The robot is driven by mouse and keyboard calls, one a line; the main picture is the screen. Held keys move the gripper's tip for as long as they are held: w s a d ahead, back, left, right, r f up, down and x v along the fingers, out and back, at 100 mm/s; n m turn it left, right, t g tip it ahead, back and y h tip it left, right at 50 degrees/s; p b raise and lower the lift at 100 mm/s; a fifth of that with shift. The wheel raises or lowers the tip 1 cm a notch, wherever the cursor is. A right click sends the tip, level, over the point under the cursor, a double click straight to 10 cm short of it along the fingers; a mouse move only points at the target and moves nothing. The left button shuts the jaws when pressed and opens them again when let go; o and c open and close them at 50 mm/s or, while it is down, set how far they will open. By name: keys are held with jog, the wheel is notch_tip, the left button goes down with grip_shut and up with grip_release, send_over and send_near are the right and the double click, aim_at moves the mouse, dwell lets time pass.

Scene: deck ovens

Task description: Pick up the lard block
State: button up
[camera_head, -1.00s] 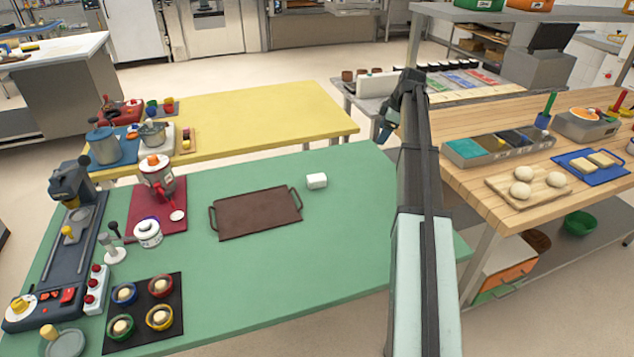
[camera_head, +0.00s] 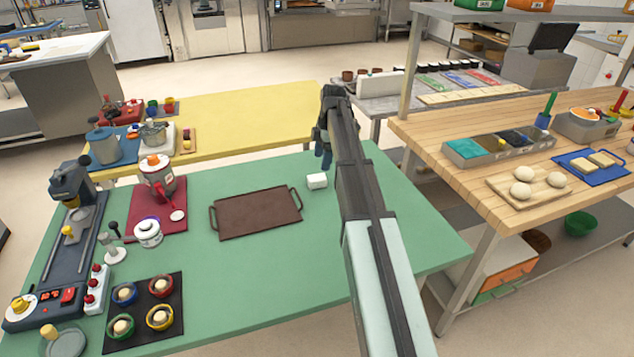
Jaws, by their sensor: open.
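The lard block (camera_head: 317,181) is a small white block on the green table (camera_head: 270,285), just right of the brown tray. My gripper (camera_head: 324,158) is open and points down, just above and behind the block in the picture. A gap shows between the fingertips and the block, and nothing is seen between the fingers. The arm covers part of the table to the right of the block.
The brown tray (camera_head: 256,213) with side handles lies left of the block. A red mat (camera_head: 160,216) with kitchenware and a dark mat (camera_head: 146,341) with several bowls are further left. A yellow table (camera_head: 240,115) stands behind. A wooden counter (camera_head: 458,166) is at the right.

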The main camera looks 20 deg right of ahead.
aim_at(317, 177)
jog(key=f, duration=0.3)
jog(key=shift+a+f, duration=0.15)
jog(key=shift+a, duration=0.1)
jog(key=shift+a+f, duration=0.25)
jog(key=shift+f, duration=0.6)
jog(key=shift+a+f, duration=0.2)
jog(key=shift+f, duration=0.65)
jog(key=shift+a+f, duration=0.25)
jog(key=shift+f, duration=0.6)
jog(key=c, duration=1.1)
jog(key=shift+r, duration=0.1)
